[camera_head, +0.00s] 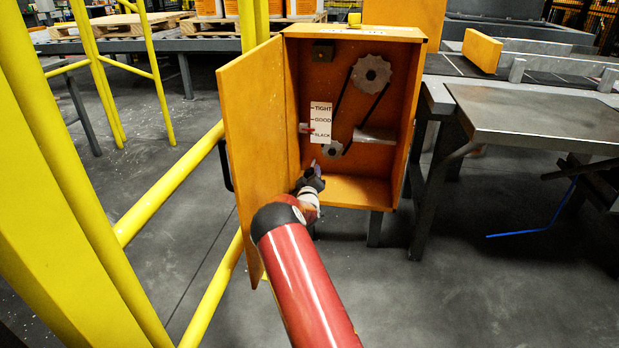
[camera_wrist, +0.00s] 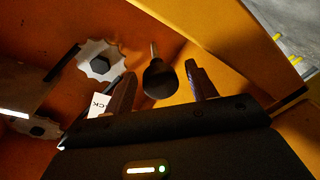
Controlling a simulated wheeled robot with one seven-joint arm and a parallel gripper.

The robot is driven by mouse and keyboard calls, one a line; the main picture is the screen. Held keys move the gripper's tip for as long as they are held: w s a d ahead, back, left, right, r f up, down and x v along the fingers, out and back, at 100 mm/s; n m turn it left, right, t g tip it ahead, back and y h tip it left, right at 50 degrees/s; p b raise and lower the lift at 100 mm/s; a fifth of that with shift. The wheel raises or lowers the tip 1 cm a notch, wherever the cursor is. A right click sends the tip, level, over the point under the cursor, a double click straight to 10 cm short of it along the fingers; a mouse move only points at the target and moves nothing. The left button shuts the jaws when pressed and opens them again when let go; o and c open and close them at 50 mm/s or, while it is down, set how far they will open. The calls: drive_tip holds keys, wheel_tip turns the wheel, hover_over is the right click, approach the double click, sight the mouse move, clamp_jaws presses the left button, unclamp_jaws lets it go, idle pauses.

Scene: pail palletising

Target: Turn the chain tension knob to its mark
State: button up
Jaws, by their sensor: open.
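The open orange box (camera_head: 360,190) holds a chain around a large sprocket (camera_head: 371,73) and a small sprocket (camera_head: 332,149). A white scale plate (camera_head: 321,122) reads TIGHT, GOOD, SLACK from top to bottom; a small red pointer (camera_head: 308,130) sits close to SLACK. In the wrist view, the dark round knob (camera_wrist: 159,82) on a thin shaft appears between my two fingers, with gaps on both sides. My gripper (camera_head: 314,175) is open at the box's lower front. In the head view it mostly hides the knob. A corner of the plate shows in the wrist view (camera_wrist: 97,105).
The box door (camera_head: 258,150) stands open to the left of my arm. Yellow rails (camera_head: 170,190) stand further left. A grey metal table (camera_head: 545,120) is to the right. Pallets with white and orange pails (camera_head: 209,8) are at the back.

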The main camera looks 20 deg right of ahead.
drive_tip(key=c, duration=1)
drive_tip(key=shift+o, duration=0.2)
drive_tip(key=shift+f+b, duration=0.2)
drive_tip(key=shift+b, duration=0.4)
drive_tip(key=m+b, duration=0.2)
drive_tip(key=b, duration=0.1)
drive_tip(key=shift+f, duration=0.25)
drive_tip(key=m+b, duration=0.3)
drive_tip(key=b, duration=0.2)
drive_tip(key=shift+t, duration=0.3)
drive_tip(key=m+b, duration=0.2)
drive_tip(key=shift+r+m+h, duration=0.2)
drive_tip(key=shift+m+h, duration=0.1)
drive_tip(key=shift+w+a+r+m+h, duration=0.1)
drive_tip(key=shift+m+h, duration=0.1)
drive_tip(key=shift+m, duration=0.75)
drive_tip(key=shift+a+r+m+h, duration=0.1)
drive_tip(key=shift+m+h, duration=0.1)
drive_tip(key=shift+m, duration=0.75)
